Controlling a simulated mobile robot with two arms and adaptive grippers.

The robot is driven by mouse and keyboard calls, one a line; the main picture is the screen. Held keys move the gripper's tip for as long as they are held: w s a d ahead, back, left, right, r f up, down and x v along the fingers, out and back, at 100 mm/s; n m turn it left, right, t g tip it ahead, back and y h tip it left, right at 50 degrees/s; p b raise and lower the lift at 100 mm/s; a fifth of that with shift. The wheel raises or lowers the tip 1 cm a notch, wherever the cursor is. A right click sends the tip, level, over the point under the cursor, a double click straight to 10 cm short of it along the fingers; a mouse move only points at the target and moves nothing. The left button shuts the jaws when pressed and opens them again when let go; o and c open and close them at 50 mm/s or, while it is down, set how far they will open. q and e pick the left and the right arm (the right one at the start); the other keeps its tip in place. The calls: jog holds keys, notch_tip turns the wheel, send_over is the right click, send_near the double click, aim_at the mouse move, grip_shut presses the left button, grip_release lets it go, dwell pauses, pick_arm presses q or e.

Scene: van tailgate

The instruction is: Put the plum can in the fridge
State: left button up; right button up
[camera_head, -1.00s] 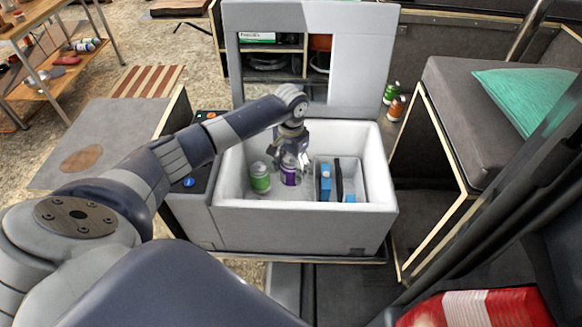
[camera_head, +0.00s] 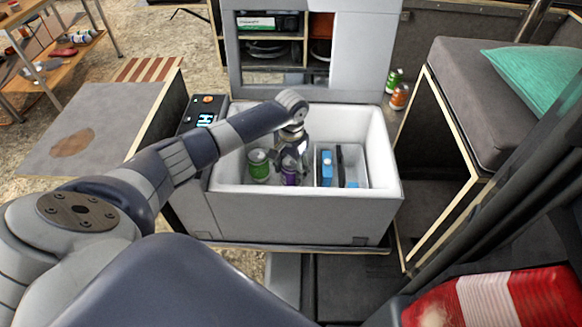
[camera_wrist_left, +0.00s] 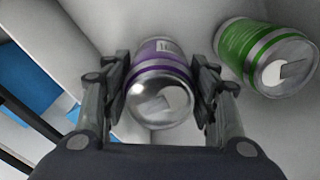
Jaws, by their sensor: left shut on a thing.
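The plum can (camera_head: 290,176), purple with a silver top, is inside the open white fridge box (camera_head: 300,216). In the left wrist view the plum can (camera_wrist_left: 160,88) sits between the two fingers of my left gripper (camera_wrist_left: 163,92), which is shut on it. In the head view my left gripper (camera_head: 291,160) reaches down into the fridge from above and partly covers the can. Whether the can touches the fridge floor I cannot tell. My right gripper is not in view.
A green can (camera_head: 258,165) stands left of the plum can in the fridge; it also shows in the left wrist view (camera_wrist_left: 262,55). A compartment on the right holds a blue item (camera_head: 327,168). Green (camera_head: 394,81) and orange (camera_head: 399,96) cans stand outside, behind right.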

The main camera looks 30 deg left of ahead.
pick_arm(q)
jog(key=o, duration=1.4)
notch_tip(320, 180, up, 12)
jog(key=shift+r, duration=0.15)
